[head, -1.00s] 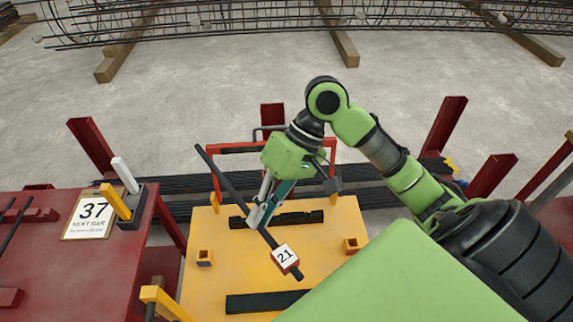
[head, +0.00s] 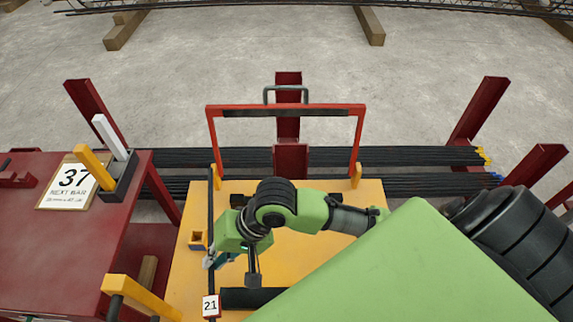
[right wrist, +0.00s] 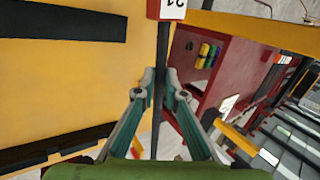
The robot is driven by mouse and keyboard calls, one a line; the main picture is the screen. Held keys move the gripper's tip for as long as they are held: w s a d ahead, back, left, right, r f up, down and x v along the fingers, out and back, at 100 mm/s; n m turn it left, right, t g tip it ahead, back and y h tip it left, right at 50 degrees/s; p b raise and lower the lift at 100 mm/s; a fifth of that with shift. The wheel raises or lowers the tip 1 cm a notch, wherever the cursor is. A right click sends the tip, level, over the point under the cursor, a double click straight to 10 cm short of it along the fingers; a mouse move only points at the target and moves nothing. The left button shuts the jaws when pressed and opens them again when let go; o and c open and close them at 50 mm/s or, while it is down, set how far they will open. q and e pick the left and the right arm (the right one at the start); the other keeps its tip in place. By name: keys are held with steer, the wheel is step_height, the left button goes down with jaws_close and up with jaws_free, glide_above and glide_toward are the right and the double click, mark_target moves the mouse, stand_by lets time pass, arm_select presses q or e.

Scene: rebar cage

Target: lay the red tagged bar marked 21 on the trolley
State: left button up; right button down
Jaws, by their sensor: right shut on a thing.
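The dark bar (head: 211,185) carries a red tag (head: 211,306) with a white face marked 21. It runs lengthwise along the left edge of the yellow-topped trolley (head: 345,265). My right gripper (head: 211,261) is shut on the bar, a little behind the tag. In the right wrist view, the fingers (right wrist: 159,82) close on the bar (right wrist: 161,45), with the tag (right wrist: 172,9) beyond them. I cannot tell whether the bar touches the trolley. My arm hides part of the trolley top. My left gripper is not in view.
A red table (head: 60,240) with a card marked 37 (head: 68,184) stands left of the trolley. A red handle frame (head: 286,110) rises at the trolley's far end. Dark bars (head: 400,157) lie between red posts behind.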

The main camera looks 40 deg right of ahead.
steer(key=w+a+m+t+b, duration=0.1)
steer(key=a+m+b, duration=0.1)
steer(key=a, duration=0.4)
glide_above(247, 259)
steer(key=s, duration=0.2)
steer(key=shift+h, duration=0.3)
steer(key=shift+s+a+f+b, duration=0.15)
steer(key=shift+f+b, duration=0.1)
steer(key=shift+f, duration=3.1)
steer(key=shift+a+f+b, duration=0.1)
steer(key=shift+f+b, duration=0.1)
steer(key=shift+f, duration=3.15)
steer(key=c, duration=2.4)
jaws_free()
steer(key=shift+s+f, duration=0.1)
steer(key=shift+f, duration=0.05)
steer(key=o, duration=0.3)
